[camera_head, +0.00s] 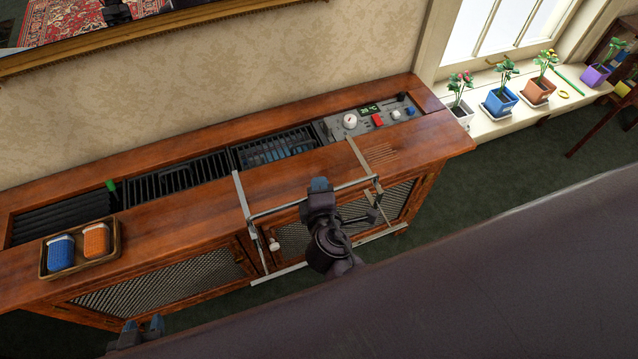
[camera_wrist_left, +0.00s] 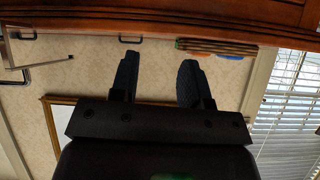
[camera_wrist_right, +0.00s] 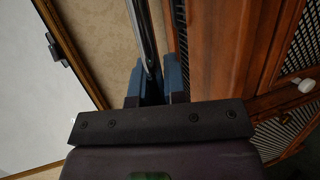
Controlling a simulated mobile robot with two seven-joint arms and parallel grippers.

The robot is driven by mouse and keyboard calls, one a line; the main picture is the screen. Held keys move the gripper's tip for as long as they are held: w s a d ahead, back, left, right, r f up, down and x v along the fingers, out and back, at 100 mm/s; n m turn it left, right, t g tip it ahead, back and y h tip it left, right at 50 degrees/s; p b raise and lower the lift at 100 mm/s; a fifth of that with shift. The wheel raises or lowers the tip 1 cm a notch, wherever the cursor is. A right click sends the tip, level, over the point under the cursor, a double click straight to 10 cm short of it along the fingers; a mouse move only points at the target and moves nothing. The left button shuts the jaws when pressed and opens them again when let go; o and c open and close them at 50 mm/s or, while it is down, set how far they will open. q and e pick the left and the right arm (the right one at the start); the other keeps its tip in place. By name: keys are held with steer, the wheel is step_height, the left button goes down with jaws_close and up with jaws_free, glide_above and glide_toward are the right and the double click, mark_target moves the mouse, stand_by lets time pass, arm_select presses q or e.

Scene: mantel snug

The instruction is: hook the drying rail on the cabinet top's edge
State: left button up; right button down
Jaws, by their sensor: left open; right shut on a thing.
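The drying rail (camera_head: 312,198) is a pale metal frame at the front of the wooden cabinet top (camera_head: 190,208). Its two flat arms reach over the top, one left of the control panel, one below it. Its lower bar hangs in front of the mesh doors. I cannot tell whether the arms touch the top. My right gripper (camera_head: 320,185) is shut on the rail's front bar, which shows between its fingers in the right wrist view (camera_wrist_right: 146,45). My left gripper (camera_head: 142,332) is open and empty, low in front of the cabinet's left end; its fingers show apart (camera_wrist_left: 158,80).
A wooden tray (camera_head: 118,250) with a blue and an orange brush sits on the top's left. Dark slatted grilles (camera_head: 178,178) and a control panel (camera_head: 372,116) line the back. Potted plants stand on the windowsill (camera_head: 500,125) at right. The front top between tray and rail is clear.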

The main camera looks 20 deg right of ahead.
steer(key=shift+w+a+f+b, duration=0.1)
steer(key=shift+w+f+b, duration=0.65)
steer(key=shift+f, duration=0.15)
steer(key=shift+w+d+f+b, duration=0.1)
steer(key=shift+w+f+b, duration=0.6)
steer(key=shift+f, duration=0.25)
steer(key=shift+w+a+f+b, duration=0.1)
steer(key=shift+w+f+b, duration=0.5)
steer(key=shift+f+b, duration=0.25)
steer(key=shift+w, duration=0.9)
steer(key=shift+f, duration=0.4)
steer(key=shift+w, duration=0.1)
